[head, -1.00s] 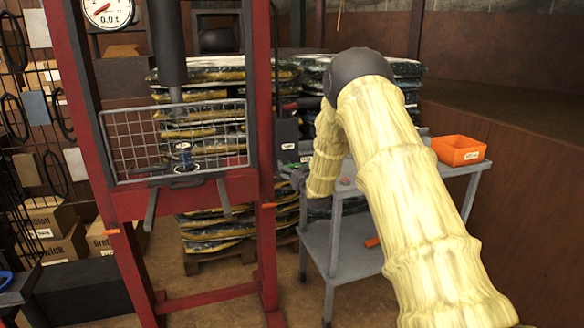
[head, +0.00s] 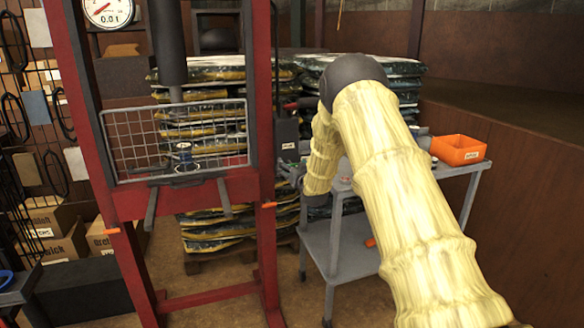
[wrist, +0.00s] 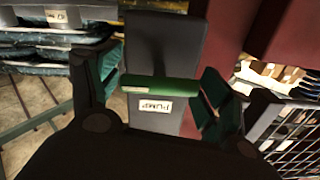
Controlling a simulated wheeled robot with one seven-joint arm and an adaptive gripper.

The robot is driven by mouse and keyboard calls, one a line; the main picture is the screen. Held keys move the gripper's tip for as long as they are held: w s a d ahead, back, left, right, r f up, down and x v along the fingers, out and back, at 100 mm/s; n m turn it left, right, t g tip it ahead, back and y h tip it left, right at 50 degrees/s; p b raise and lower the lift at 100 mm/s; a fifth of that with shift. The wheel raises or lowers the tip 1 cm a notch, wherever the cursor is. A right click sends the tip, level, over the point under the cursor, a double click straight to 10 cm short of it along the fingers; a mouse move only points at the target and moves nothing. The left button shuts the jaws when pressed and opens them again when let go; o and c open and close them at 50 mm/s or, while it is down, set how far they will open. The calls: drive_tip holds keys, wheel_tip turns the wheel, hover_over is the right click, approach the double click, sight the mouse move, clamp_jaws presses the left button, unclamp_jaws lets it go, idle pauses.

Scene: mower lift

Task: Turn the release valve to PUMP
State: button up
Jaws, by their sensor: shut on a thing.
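The release valve handle (wrist: 165,87) is a green bar lying crosswise in the wrist view, on the front of a dark grey pump block (wrist: 165,45). A white label reading PUMP (wrist: 154,106) sits just below the bar. The exact finger contact is partly hidden.
The red press frame (head: 262,120) stands close on the left, with a wire guard (head: 130,145) across its front. A grey cart (head: 345,250) with an orange bin (head: 458,150) stands right, under my arm. Stacked bags (head: 215,215) lie behind.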

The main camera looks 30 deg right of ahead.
drive_tip(key=n+b, duration=0.1)
drive_tip(key=n, duration=0.3)
drive_tip(key=n+b, duration=0.1)
drive_tip(key=n, duration=0.3)
drive_tip(key=shift+n, duration=0.4)
drive_tip(key=n+b, duration=0.2)
drive_tip(key=n, duration=0.2)
drive_tip(key=n+b, duration=0.2)
drive_tip(key=n, duration=0.2)
drive_tip(key=shift+n, duration=0.4)
drive_tip(key=o, duration=0.9)
